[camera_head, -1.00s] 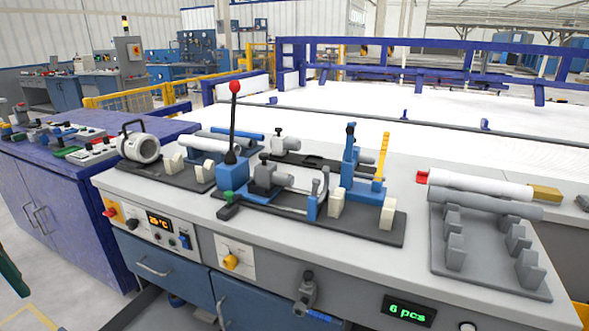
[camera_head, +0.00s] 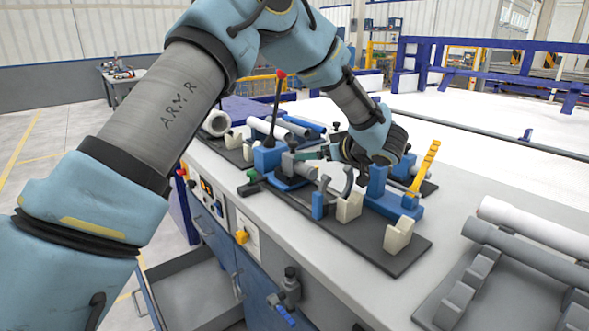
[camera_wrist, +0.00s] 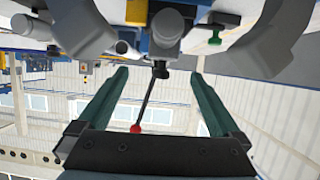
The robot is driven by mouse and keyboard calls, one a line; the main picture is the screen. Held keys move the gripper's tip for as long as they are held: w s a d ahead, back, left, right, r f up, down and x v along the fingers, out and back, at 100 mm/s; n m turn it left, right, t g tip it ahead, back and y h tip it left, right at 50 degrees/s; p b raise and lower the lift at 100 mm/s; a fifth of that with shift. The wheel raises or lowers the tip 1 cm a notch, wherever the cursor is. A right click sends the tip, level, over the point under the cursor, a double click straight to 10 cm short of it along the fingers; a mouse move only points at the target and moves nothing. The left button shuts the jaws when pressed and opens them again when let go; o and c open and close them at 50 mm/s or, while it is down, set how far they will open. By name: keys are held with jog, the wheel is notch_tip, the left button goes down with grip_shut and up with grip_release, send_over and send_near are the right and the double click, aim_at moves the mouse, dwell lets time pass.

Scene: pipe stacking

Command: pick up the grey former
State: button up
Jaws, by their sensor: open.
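My gripper (camera_head: 312,154) is just behind and right of the former, partly hidden by my wrist. In the wrist view, my gripper (camera_wrist: 158,75) has its two dark green fingers spread wide, with nothing between them in contact.
A black lever with a red ball (camera_head: 280,74) rises beside the former; its red ball (camera_wrist: 136,128) also shows between the fingers in the wrist view. A blue clamp with a yellow handle (camera_head: 425,168) and cream V-blocks (camera_head: 398,236) stand nearby. White and grey pipes lie at right.

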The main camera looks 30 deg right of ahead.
aim_at(303, 163)
jog(key=x, duration=0.2)
jog(key=p+x, duration=0.1)
jog(key=x, duration=0.3)
jog(key=shift+s+a+f, duration=0.15)
jog(key=shift+f, duration=0.1)
jog(key=p+x, duration=0.1)
jog(key=x, duration=0.3)
jog(key=shift+f, duration=0.2)
jog(key=shift+a, duration=0.1)
grip_shut()
jog(key=shift+r, duration=0.1)
dwell(0.4)
